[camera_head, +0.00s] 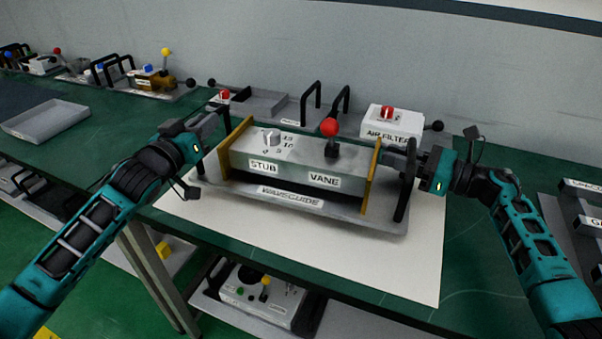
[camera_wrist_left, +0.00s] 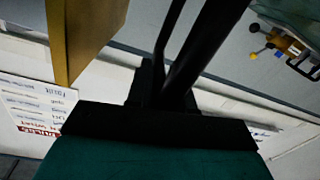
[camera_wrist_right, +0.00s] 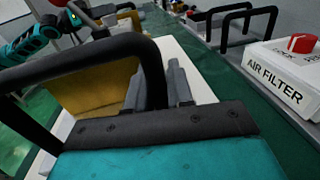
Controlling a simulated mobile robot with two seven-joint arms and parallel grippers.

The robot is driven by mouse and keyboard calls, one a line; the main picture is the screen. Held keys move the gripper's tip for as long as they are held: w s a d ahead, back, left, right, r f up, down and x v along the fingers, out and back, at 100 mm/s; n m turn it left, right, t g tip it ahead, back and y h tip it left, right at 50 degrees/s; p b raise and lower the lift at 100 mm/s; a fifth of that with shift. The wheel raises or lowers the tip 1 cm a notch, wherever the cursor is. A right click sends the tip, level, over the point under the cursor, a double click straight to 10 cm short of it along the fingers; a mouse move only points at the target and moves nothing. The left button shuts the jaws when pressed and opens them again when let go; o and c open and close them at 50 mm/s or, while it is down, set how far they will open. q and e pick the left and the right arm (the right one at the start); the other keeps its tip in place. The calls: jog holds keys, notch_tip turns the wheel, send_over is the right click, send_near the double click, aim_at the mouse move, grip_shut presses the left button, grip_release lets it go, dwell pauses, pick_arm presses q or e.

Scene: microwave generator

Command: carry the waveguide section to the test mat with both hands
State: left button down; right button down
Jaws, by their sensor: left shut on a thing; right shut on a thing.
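The waveguide section (camera_head: 300,160) is a grey box with brass end plates, a white knob, a red-ball lever and the labels STUB and VANE. It sits on a grey tray marked WAVEGUIDE (camera_head: 292,198), with a black handle at each end. The tray is over the white test mat (camera_head: 400,263); I cannot tell whether it touches. My left gripper (camera_head: 207,124) is shut on the left handle (camera_head: 198,150). My right gripper (camera_head: 405,158) is shut on the right handle (camera_head: 403,195), which also shows in the right wrist view (camera_wrist_right: 95,50). A brass plate (camera_wrist_left: 85,35) shows in the left wrist view.
The AIR FILTER box (camera_head: 393,124) stands behind on the right. A grey tray with black handles (camera_head: 265,102) lies behind the waveguide. An empty grey tray (camera_head: 45,121) is at the left. Lower shelves hold another unit (camera_head: 262,295). The mat's front right is clear.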

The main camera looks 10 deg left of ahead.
pick_arm(q)
jog(key=shift+d+r, duration=0.1)
jog(key=shift+r, duration=0.35)
pick_arm(e)
jog(key=shift+a+r, duration=0.15)
jog(key=shift+r, duration=0.25)
pick_arm(q)
jog(key=shift+s, duration=0.1)
pick_arm(e)
jog(key=shift+s, duration=0.15)
